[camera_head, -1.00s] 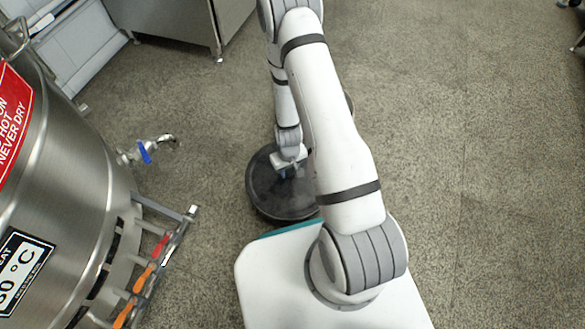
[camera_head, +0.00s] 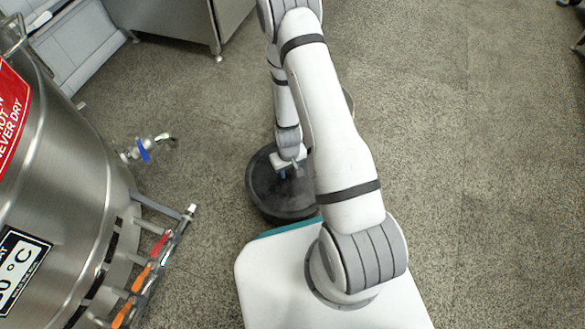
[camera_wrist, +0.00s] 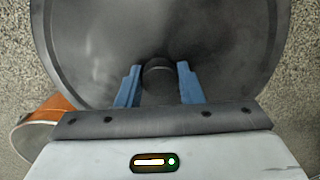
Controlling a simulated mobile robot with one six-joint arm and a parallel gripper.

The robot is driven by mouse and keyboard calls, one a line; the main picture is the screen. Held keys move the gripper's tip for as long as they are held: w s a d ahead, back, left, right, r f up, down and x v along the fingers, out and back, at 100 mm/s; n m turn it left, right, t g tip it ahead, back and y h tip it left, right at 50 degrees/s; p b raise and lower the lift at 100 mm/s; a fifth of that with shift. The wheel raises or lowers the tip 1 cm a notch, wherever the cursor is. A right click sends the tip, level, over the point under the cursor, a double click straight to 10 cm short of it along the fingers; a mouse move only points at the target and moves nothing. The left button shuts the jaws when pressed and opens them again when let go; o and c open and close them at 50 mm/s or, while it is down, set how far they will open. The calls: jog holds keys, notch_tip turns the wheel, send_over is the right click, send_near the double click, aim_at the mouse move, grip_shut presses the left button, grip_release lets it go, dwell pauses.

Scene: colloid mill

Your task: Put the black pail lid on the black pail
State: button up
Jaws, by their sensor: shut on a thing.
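The black pail lid (camera_head: 263,190) is a round dark disc in front of my base in the head view. It fills most of the wrist view (camera_wrist: 95,50). My gripper (camera_wrist: 158,72) has its blue fingers on either side of the lid's dark central knob (camera_wrist: 158,85), shut on it. In the head view my gripper (camera_head: 287,172) is over the lid, partly covered by my arm. I cannot make out the black pail; the lid or my arm may hide it.
A copper-coloured vessel with a pale rim (camera_wrist: 38,125) shows below the lid in the wrist view. A steel cabinet (camera_head: 175,18) is behind. Floor at right is clear.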

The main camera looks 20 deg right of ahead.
jog(key=shift+f, duration=0.25)
jog(key=o, duration=1.3)
jog(key=shift+c, duration=0.2)
jog(key=shift+r, duration=0.1)
notch_tip(320, 180, up, 8)
jog(key=p, duration=0.5)
